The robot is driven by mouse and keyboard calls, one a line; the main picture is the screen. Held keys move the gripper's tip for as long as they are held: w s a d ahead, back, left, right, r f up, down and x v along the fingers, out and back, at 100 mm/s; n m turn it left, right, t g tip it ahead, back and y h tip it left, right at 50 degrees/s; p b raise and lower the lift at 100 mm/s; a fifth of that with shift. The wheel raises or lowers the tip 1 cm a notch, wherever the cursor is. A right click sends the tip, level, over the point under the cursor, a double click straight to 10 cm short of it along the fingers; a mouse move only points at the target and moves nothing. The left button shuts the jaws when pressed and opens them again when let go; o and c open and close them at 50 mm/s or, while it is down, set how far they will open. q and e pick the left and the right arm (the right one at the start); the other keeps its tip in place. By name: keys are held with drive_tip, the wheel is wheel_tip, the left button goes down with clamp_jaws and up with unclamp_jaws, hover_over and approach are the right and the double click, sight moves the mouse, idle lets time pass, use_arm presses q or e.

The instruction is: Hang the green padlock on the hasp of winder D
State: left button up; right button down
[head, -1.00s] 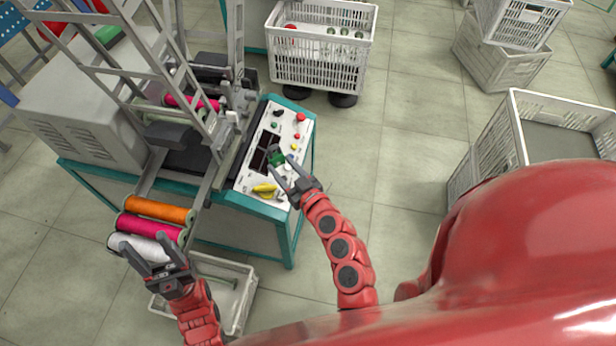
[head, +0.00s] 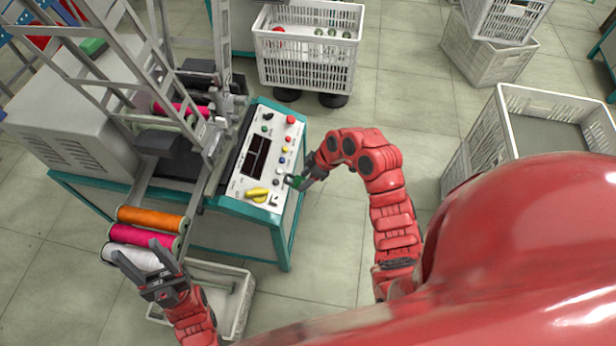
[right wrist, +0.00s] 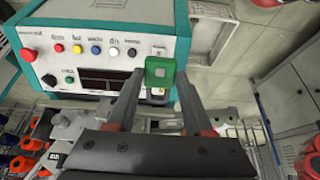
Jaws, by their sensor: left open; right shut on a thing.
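The green padlock (head: 297,183) is held between the fingertips of my right gripper (head: 300,180), at the right edge of the winder's white control panel (head: 238,186). In the right wrist view the padlock (right wrist: 160,71) sits between the two fingertips, in front of the panel. A yellow handle (head: 257,194) is on the panel's near end, left of the padlock. I cannot make out the hasp or a letter D for certain. My left gripper (head: 143,268) is open and empty, at the white spool.
Orange (head: 152,217), pink (head: 142,236) and white spools lie at the winder's near end. Buttons line the panel, with a red one (head: 291,119) at the far end. A white crate (head: 232,303) stands below. Open floor lies right of the winder.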

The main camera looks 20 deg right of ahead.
drive_tip(key=b+x, duration=0.3)
drive_tip(key=x, duration=0.3)
drive_tip(key=shift+d+f, duration=0.25)
drive_tip(key=shift+f, duration=0.1)
drive_tip(key=shift+f+b, duration=0.1)
drive_tip(key=shift+b, duration=0.2)
drive_tip(key=shift+b+x, duration=2.7)
drive_tip(key=shift+x, duration=0.15)
drive_tip(key=shift+s+f, duration=0.1)
drive_tip(key=shift+s, duration=0.05)
drive_tip(key=shift+b+x, duration=1)
drive_tip(key=shift+s+d+f, duration=0.25)
drive_tip(key=shift+d+f, duration=0.05)
drive_tip(key=shift+d, duration=0.15)
